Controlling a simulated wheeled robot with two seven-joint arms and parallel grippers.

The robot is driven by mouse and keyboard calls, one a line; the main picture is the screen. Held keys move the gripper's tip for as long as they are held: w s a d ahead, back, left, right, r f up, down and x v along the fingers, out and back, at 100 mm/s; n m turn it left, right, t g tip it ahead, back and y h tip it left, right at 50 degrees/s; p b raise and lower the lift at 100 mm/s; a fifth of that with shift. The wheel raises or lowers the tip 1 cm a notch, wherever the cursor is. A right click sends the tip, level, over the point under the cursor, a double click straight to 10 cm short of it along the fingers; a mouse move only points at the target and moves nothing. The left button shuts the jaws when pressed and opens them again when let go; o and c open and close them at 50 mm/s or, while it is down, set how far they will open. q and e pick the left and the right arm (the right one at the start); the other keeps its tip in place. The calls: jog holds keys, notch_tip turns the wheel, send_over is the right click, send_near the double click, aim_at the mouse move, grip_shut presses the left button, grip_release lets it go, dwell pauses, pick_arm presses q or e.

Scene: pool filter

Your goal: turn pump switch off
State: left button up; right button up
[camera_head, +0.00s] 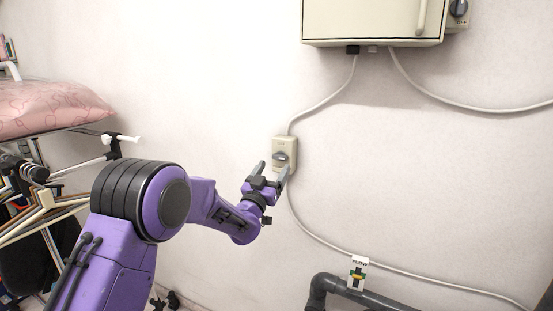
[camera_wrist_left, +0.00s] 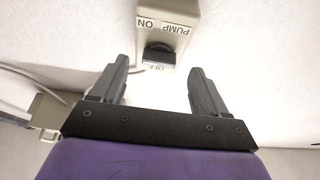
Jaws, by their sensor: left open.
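The pump switch is a cream box (camera_head: 290,143) on the wall with a dark rotary knob (camera_head: 280,156). In the left wrist view the pump switch box (camera_wrist_left: 185,12) appears upside down, with "PUMP", "ON" and "OFF" labels around the dark knob (camera_wrist_left: 158,54). My left gripper (camera_head: 272,169) is in front of the switch, its two grey fingers apart. In the left wrist view, the left gripper (camera_wrist_left: 158,82) is open with nothing between its fingertips, and the knob shows just beyond the gap. I cannot tell whether a finger touches it. My right gripper is not in view.
A larger cream cabinet (camera_head: 370,22) hangs above, with another dark knob (camera_head: 458,8) at its right side. Grey cables run along the wall. A dark pipe (camera_head: 345,291) with a "FLOW" tag (camera_head: 357,272) is at lower right. A rack with a pink cushion (camera_head: 50,108) stands at left.

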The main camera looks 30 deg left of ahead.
aim_at(279, 160)
pick_arm(q)
jog(key=x, duration=0.3)
jog(key=shift+w+p, duration=0.15)
jog(key=shift+p, duration=0.2)
jog(key=c, duration=1.1)
jog(key=shift+o, duration=0.2)
